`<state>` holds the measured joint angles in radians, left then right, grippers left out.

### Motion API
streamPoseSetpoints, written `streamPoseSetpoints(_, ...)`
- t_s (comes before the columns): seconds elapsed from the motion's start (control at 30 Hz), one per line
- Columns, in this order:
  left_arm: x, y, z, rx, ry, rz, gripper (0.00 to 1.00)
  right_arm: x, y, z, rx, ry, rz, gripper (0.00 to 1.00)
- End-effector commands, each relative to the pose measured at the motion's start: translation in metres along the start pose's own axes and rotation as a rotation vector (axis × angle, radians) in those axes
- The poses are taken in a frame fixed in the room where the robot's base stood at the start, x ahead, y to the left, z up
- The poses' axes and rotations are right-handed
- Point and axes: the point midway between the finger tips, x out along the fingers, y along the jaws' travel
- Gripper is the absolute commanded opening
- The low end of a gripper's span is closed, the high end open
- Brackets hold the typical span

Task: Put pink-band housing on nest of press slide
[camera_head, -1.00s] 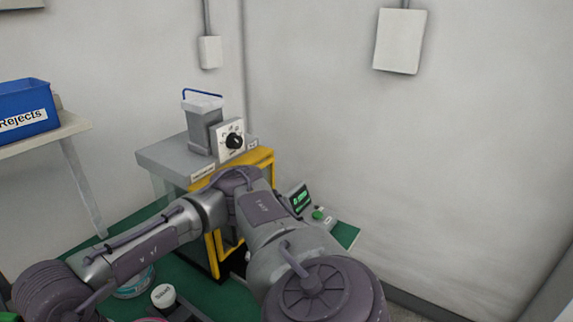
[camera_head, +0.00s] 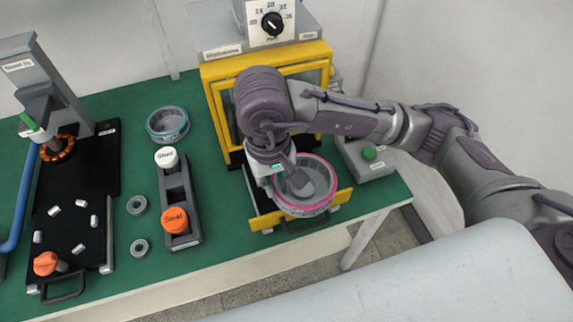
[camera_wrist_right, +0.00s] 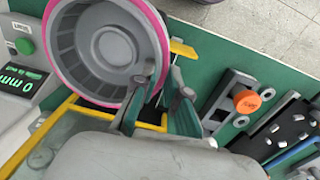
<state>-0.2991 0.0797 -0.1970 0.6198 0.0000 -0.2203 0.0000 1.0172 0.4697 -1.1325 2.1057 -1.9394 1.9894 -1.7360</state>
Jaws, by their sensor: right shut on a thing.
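The pink-band housing (camera_head: 318,205) is a round grey cup with a pink rim, open side up, over the pulled-out press slide (camera_head: 262,222) at the front of the yellow press. It also shows in the wrist view (camera_wrist_right: 62,60). My left gripper is not in view.
The yellow press frame (camera_head: 222,72) stands right behind the housing. A control box with a green button (camera_head: 369,153) is at right. A teal-band housing (camera_head: 168,124), a rack with white and orange knobs (camera_head: 190,215) and a black fixture (camera_head: 75,185) are left.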

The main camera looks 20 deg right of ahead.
Motion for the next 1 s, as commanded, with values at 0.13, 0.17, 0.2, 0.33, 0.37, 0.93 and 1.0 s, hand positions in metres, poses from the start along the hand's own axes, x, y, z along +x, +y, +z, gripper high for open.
streamPoseSetpoints(0.13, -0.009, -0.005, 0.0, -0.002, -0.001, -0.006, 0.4, 0.01, -0.001, -0.022, 0.007, -0.004, 0.004, 0.0)
streamPoseSetpoints(0.17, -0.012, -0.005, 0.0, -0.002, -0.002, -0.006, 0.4, 0.013, -0.001, -0.029, 0.009, -0.003, 0.003, 0.0)
streamPoseSetpoints(0.2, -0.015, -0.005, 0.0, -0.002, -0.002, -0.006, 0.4, 0.019, -0.001, -0.038, 0.008, -0.003, 0.002, 0.0)
streamPoseSetpoints(0.33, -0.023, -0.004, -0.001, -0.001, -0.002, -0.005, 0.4, 0.036, 0.001, -0.066, 0.008, -0.003, 0.003, 0.0)
streamPoseSetpoints(0.37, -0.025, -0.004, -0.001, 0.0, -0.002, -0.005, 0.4, 0.04, 0.001, -0.072, 0.007, -0.003, 0.003, 0.0)
streamPoseSetpoints(0.93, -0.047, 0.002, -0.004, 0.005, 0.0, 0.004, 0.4, 0.094, 0.0, -0.112, 0.002, -0.003, 0.001, 0.0)
streamPoseSetpoints(1.0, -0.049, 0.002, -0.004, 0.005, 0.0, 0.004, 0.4, 0.101, 0.0, -0.113, 0.002, -0.001, 0.001, 0.0)
